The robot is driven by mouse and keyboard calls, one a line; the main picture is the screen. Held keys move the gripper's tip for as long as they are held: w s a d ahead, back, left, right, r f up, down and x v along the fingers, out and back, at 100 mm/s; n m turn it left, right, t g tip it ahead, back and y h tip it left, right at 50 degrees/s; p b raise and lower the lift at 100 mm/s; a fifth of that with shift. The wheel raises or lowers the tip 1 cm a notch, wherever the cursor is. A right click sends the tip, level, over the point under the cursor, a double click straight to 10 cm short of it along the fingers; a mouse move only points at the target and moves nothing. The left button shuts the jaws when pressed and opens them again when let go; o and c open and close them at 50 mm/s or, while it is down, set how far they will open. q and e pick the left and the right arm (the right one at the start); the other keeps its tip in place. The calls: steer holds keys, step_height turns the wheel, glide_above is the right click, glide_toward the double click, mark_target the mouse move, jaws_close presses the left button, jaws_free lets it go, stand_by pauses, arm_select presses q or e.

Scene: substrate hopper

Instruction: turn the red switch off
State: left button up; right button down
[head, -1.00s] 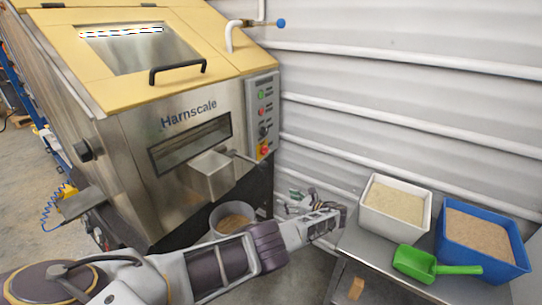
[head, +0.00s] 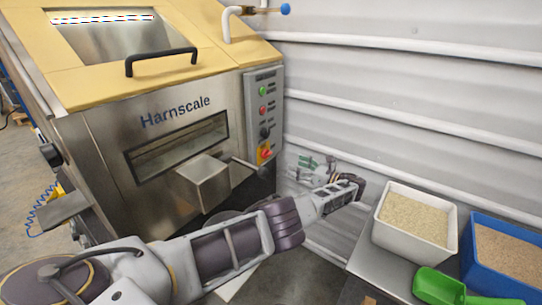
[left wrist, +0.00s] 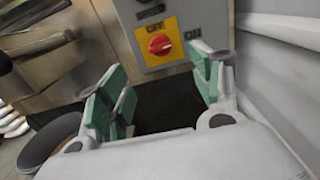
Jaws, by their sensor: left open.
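The red switch (head: 264,153) is a red rotary knob on a yellow plate at the bottom of the grey control panel. In the left wrist view the red switch (left wrist: 160,44) sits ahead, between and beyond the fingertips. Its plate reads OFF at upper left and ON at right; I cannot tell the knob's exact setting. My left gripper (head: 312,163) is open and empty, right of the panel and apart from the switch. Its green-padded fingers are spread in the left wrist view (left wrist: 160,82). My right gripper is not in view.
The panel (head: 263,110) also has green and red buttons and a black knob above the switch. A metal chute (head: 203,183) and lever stick out to its left. The corrugated wall (head: 400,75) is close on the right. A white bin (head: 415,240), blue bin (head: 468,262) and green scoop (head: 437,287) stand at right.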

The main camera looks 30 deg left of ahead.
arm_select(q)
steer(key=shift+a, duration=0.2)
steer(key=p, duration=0.1)
glide_toward(269, 155)
steer(key=a, duration=0.6)
steer(key=w+a, duration=0.1)
steer(key=a, duration=0.1)
steer(key=shift+a, duration=0.7)
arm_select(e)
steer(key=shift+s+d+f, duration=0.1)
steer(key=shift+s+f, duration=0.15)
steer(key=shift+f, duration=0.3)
arm_select(q)
steer(key=c, duration=1)
steer(key=shift+c, duration=0.2)
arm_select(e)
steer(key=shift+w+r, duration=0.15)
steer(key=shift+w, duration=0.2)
